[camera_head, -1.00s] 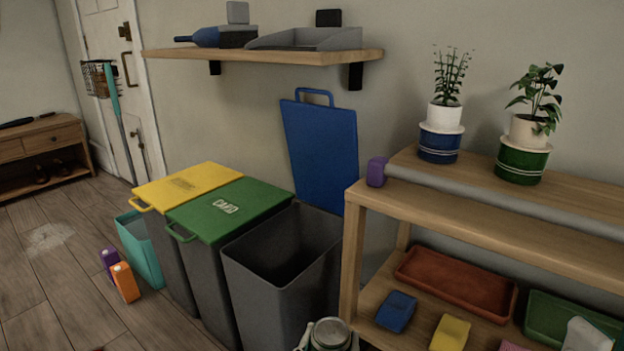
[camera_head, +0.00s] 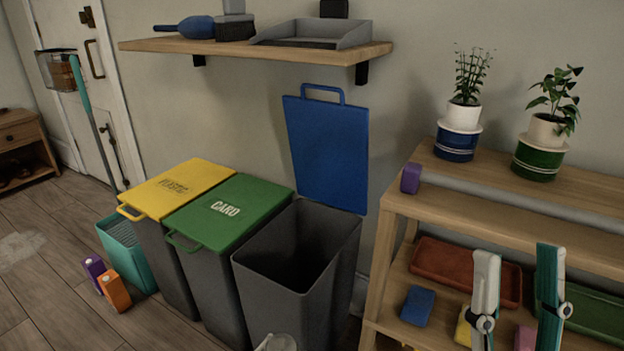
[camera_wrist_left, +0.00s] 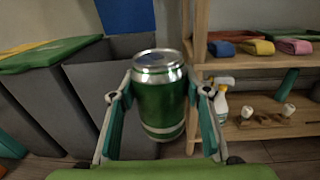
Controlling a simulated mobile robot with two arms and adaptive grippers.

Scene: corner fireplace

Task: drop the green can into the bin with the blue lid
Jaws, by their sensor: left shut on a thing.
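The green can (camera_wrist_left: 160,104) with a silver top is upright between the fingers of my left gripper (camera_wrist_left: 160,92) in the left wrist view, clamped at its sides. In the head view only a pale piece at the bottom edge shows near there; I cannot tell if it is can or gripper. The grey bin (camera_head: 262,300) has its blue lid (camera_head: 327,150) raised against the wall, and its mouth is open and dark inside. The can is outside it, in front. My right gripper (camera_head: 520,300) is open and empty before the wooden shelf.
Left of the open bin stand bins with a closed green lid (camera_head: 232,212) and yellow lid (camera_head: 180,188). A wooden shelf unit (camera_head: 385,262) is close on the right, with potted plants on top. A wall shelf (camera_head: 260,52) hangs above.

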